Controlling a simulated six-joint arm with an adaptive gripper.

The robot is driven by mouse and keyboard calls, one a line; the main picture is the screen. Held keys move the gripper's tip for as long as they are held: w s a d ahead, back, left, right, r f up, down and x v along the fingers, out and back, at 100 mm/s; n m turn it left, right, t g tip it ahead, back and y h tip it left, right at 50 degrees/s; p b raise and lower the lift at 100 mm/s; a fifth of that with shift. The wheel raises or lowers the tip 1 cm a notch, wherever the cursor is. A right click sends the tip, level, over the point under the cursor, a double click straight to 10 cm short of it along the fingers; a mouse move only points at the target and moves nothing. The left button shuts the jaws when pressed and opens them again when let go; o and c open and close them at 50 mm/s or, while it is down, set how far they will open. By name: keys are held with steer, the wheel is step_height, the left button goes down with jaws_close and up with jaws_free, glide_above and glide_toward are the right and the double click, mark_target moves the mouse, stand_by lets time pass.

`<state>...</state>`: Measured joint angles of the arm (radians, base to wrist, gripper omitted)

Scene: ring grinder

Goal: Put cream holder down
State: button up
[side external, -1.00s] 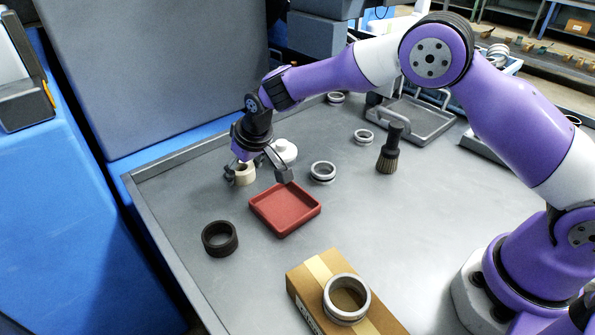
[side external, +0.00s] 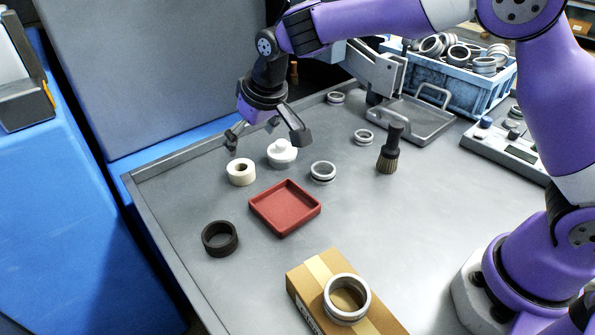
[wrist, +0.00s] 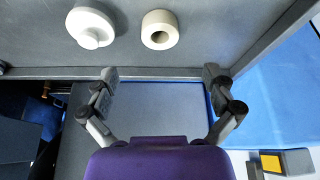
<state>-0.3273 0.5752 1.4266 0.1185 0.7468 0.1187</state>
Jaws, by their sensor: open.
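The cream holder (side external: 241,172), a short cream cylinder with a round hole, stands upright on the grey table, left of the white lidded piece and behind the red tray. It also shows at the top of the wrist view (wrist: 160,30). My gripper (side external: 267,139) is open and empty, raised above the table behind the cream holder and apart from it. In the wrist view my gripper's fingers (wrist: 160,73) are spread wide with nothing between them.
A white knobbed piece (side external: 282,154) stands close right of the cream holder. Nearby are a red tray (side external: 308,216), a dark ring (side external: 220,239), a metal ring (side external: 323,172) and a brush (side external: 388,158). A cardboard box (side external: 311,283) is in front. The table's raised edge (side external: 180,158) runs behind.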

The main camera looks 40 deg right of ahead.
steer(key=s+d+r, duration=0.7)
steer(key=s+r, duration=0.2)
steer(key=s, duration=0.1)
steer(key=s+d, duration=0.2)
steer(key=s, duration=0.5)
steer(key=s+d+f+m+t, duration=0.1)
steer(key=s+d, duration=0.2)
steer(key=s, duration=0.3)
steer(key=shift+s+d+f, duration=0.25)
steer(key=shift+s+f, duration=0.05)
steer(key=shift+s, duration=0.1)
